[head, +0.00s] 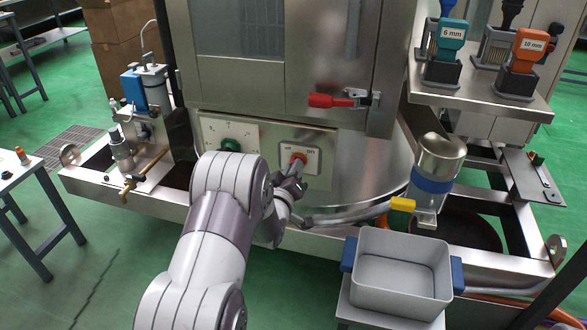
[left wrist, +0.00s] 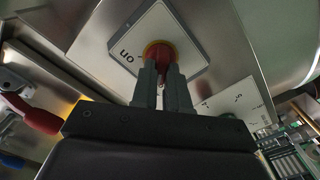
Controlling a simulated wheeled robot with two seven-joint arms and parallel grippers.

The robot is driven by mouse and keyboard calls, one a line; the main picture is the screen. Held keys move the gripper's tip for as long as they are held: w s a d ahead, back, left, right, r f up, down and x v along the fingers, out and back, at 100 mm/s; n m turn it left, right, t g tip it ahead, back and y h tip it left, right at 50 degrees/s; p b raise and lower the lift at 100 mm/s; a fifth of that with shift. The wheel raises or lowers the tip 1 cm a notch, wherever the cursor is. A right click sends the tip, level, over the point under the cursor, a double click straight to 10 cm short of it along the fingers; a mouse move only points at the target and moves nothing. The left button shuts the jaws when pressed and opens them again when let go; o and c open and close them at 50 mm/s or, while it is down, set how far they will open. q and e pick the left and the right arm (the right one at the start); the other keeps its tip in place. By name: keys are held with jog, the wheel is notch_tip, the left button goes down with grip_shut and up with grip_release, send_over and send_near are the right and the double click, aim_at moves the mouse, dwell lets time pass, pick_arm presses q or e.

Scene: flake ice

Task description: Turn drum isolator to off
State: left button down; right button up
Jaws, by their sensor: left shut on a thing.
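The drum isolator (head: 313,157) is a white plate on the steel cabinet front, with lettering at left that is partly hard to read and "on" at right. Its red knob (head: 299,158) sits in the middle. The left wrist view shows the plate upside down, with the red knob (left wrist: 158,49) on a yellow ring. My left gripper (head: 296,172) reaches up to the knob from below. Its two grey fingers (left wrist: 164,75) are shut on the knob and hide part of it. Which way the knob points cannot be told. My right gripper is not in view.
A dial plate with a green knob (head: 230,146) is just left of the isolator. A red-handled latch (head: 333,100) sits above. A grey bin (head: 402,283) with blue handles, a hose and a blue-banded metal canister (head: 436,170) stand to the right.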

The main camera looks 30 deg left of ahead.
pick_arm(q)
jog(key=shift+n, duration=0.5)
jog(key=c, duration=1.1)
grip_release()
jog(key=p+v, duration=0.3)
jog(key=v, duration=0.9)
jog(key=shift+s, duration=0.4)
